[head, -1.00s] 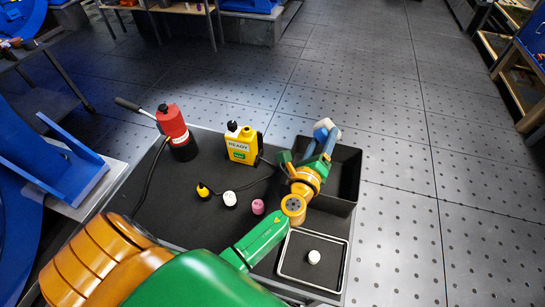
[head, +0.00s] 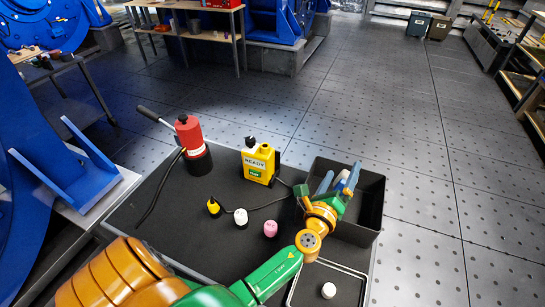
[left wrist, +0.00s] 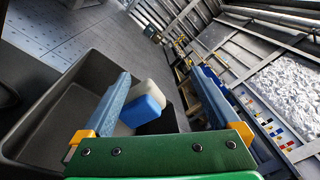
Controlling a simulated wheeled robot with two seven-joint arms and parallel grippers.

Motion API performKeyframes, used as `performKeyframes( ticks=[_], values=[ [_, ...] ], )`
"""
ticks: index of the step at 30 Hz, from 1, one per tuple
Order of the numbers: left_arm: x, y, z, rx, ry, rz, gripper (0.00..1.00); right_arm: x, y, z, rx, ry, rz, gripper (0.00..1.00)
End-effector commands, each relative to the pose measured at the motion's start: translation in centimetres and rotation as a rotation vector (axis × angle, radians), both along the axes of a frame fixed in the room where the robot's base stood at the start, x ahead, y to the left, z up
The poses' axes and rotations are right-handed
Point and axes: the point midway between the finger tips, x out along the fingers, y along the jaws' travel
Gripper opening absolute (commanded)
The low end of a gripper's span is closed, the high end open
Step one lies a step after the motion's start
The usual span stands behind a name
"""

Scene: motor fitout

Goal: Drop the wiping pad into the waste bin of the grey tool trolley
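The wiping pad (left wrist: 143,105), blue with a white part, shows between my left fingers in the left wrist view. A bit of it (head: 341,179) shows between the fingers in the head view. My left gripper (head: 337,183) is over the black waste bin (head: 370,208) at the trolley's right end. Its blue fingers (left wrist: 160,75) are spread wide, with a clear gap between the pad and the right finger. I cannot tell whether the pad is falling or resting in the bin. The bin's wall (left wrist: 40,130) shows at the left wrist view's left. My right gripper is out of view.
The grey trolley (head: 190,235) holds a red bottle-like tool (head: 192,140), a yellow READY unit (head: 258,163), several small capped pieces and a framed tray (head: 345,290) with a white cap. Open floor lies right of the trolley.

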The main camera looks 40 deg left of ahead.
Motion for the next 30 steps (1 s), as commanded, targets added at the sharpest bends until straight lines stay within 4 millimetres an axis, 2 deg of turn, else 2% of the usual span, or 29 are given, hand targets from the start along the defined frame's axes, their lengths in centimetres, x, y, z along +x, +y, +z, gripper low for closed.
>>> performKeyframes(
  ticks=[8, 11, 15, 19, 30],
  values=[
    [-0.2, 0.0, 0.0, 0.0, 0.0, 0.0, 0.96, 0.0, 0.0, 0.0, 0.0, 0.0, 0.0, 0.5],
    [-1.7, -0.3, -0.1, 0.001, 0.002, -0.001, 0.96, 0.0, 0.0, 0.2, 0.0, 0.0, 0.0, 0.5],
    [-4.8, -0.8, -0.1, -0.001, 0.002, -0.001, 0.96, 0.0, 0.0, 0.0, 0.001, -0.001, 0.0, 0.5],
    [-6.6, -1.1, -0.2, 0.001, 0.002, 0.0, 0.96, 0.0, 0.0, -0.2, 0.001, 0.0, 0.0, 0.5],
    [-7.0, -1.1, 0.0, 0.0, 0.0, 0.0, 0.96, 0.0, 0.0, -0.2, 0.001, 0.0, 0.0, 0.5]
  ],
)
